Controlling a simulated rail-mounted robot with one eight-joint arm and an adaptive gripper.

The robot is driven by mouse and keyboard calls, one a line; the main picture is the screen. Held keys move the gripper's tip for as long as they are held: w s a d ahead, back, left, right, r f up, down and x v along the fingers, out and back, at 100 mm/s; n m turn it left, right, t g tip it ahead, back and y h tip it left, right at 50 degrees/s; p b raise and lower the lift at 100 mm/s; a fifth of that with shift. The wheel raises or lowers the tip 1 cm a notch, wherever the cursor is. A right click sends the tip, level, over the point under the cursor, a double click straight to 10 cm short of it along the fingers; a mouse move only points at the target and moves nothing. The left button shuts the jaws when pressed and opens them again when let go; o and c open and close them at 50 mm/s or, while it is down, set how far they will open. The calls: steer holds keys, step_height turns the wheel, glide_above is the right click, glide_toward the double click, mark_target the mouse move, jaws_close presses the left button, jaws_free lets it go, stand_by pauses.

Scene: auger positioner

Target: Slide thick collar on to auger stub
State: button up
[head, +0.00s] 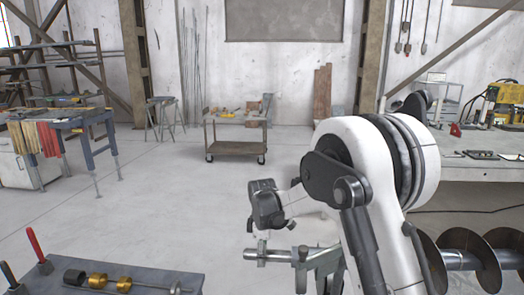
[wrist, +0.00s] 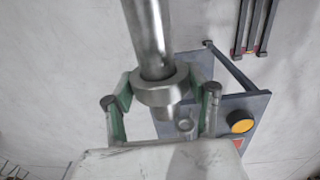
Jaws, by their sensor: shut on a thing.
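The thick collar (wrist: 163,91) is a steel ring in the wrist view. My gripper (wrist: 160,94) is shut on it, with a green-padded finger at each side. The auger stub (wrist: 148,35) is a smooth steel shaft that comes down from the top of the wrist view. In the head view, my gripper (head: 303,262) is at a horizontal steel shaft (head: 277,255). The collar is hard to make out there, and how far it sits along the shaft is unclear.
The auger's broad dark flights (head: 485,262) are at the lower right. A blue-grey bench (head: 140,284) at the lower left holds a black piece (head: 74,277), brass pieces (head: 97,280) and red-handled tool (head: 36,247). A wheeled cart (head: 236,135) stands behind. The middle floor is clear.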

mark_target(287, 252)
steer(key=shift+s+d+b, duration=0.2)
steer(key=shift+d+b, duration=0.2)
steer(key=shift+d, duration=1.7)
steer(key=shift+s+d+b, duration=0.15)
steer(key=shift+d+b, duration=0.25)
steer(key=shift+d, duration=1.65)
steer(key=o, duration=1.3)
